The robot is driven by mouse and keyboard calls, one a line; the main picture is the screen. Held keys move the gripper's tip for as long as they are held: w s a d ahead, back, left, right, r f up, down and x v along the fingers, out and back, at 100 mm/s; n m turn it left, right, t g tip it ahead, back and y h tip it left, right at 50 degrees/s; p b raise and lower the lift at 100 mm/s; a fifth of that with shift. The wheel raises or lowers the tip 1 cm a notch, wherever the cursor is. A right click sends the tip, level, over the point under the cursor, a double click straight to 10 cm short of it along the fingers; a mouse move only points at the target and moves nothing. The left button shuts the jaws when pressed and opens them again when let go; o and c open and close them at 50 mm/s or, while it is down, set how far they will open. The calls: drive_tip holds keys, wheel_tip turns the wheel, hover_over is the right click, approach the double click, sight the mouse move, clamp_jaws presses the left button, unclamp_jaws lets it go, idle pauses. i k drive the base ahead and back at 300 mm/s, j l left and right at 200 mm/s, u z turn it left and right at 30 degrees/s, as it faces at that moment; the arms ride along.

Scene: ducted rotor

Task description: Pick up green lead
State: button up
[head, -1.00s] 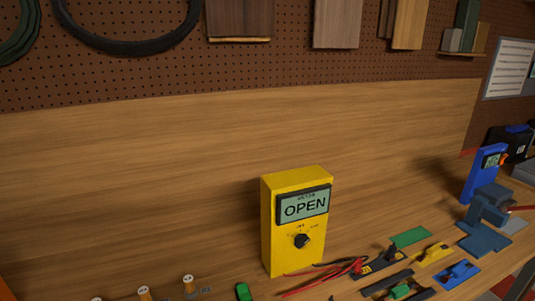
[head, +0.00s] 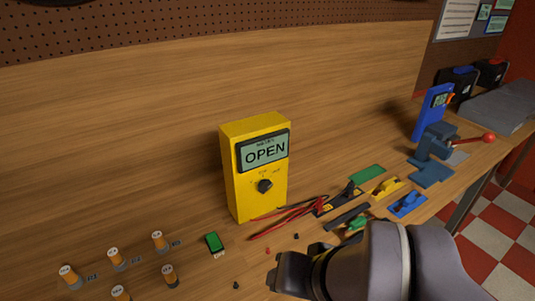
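No cable-like green lead is clear to me. A small green piece (head: 357,223) lies among the coloured parts right of the meter, partly hidden by my arm. A green block (head: 213,242) lies left of the meter's foot, and a flat green plate (head: 367,174) lies further back. Red and black leads (head: 290,217) lie at the meter's right foot. My gripper (head: 282,273) is at the bottom centre, apart from the green pieces in the picture and seen from the side. Its finger gap does not show clearly.
The yellow meter (head: 240,182) stands upright and reads OPEN. Several labelled posts (head: 117,259) stand at lower left. Yellow (head: 386,187) and blue (head: 408,204) parts lie at right, before a blue vise-like tool (head: 432,155) with a red-knobbed lever. Bare bench lies left of the meter.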

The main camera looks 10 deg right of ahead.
sight(360, 221)
drive_tip(key=k+z, duration=0.15)
drive_tip(key=z, duration=0.75)
